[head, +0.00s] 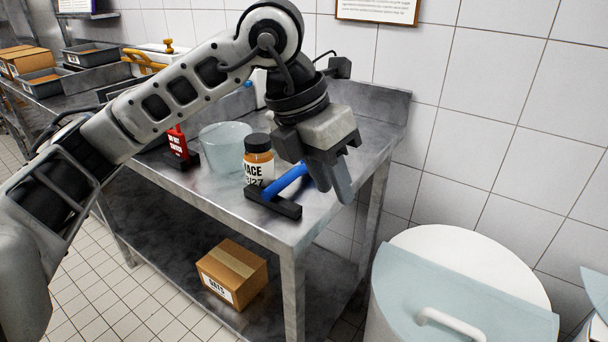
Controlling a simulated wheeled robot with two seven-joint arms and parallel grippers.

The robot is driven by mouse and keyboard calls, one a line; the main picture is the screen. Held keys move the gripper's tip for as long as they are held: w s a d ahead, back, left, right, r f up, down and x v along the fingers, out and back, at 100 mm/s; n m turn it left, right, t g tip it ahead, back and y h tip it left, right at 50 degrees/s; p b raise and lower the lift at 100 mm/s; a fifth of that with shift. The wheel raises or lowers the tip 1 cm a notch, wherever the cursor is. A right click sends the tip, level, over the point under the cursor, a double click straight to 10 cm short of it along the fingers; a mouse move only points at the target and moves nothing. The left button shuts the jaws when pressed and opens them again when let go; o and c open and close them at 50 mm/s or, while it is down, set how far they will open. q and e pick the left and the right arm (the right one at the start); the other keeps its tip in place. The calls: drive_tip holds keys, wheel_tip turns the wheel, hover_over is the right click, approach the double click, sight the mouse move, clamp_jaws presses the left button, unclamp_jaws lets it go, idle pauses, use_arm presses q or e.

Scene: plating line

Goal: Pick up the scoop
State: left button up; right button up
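I cannot clearly make out a scoop. A tool with a blue handle (287,181) and a black crosspiece (273,203) lies near the front right corner of the steel table (215,199); its shape looks more like a squeegee. My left gripper (333,183) hangs fingers down just right of the handle's upper end, over the table's right edge. Its fingers look close together, but their gap is seen at an angle. I cannot tell whether it touches the handle. My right gripper is out of view.
A cardboard box (232,272) sits on the lower shelf. A white bin with a pale blue lid (465,300) stands at the right. A tiled wall is behind.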

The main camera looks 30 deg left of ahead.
use_arm(q)
drive_tip(key=w+a+r+n+t+y, duration=0.25)
drive_tip(key=a+r+y, duration=0.3)
drive_tip(key=a, duration=0.45)
drive_tip(key=b, duration=0.3)
approach(283, 179)
drive_tip(key=shift+n+h, duration=0.25)
drive_tip(key=shift+n, duration=0.1)
drive_tip(key=x, duration=0.3)
drive_tip(key=a+x, duration=0.1)
drive_tip(key=shift+w, duration=0.35)
drive_tip(key=shift+s+x, duration=0.15)
drive_tip(key=shift+x, duration=1.2)
drive_tip(key=shift+s+x, duration=0.15)
drive_tip(key=shift+x, duration=1.2)
drive_tip(key=shift+d+f, duration=0.15)
drive_tip(key=shift+d, duration=0.05)
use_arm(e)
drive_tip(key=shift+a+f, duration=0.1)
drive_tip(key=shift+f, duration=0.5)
use_arm(q)
drive_tip(key=shift+c, duration=0.2)
clamp_jaws()
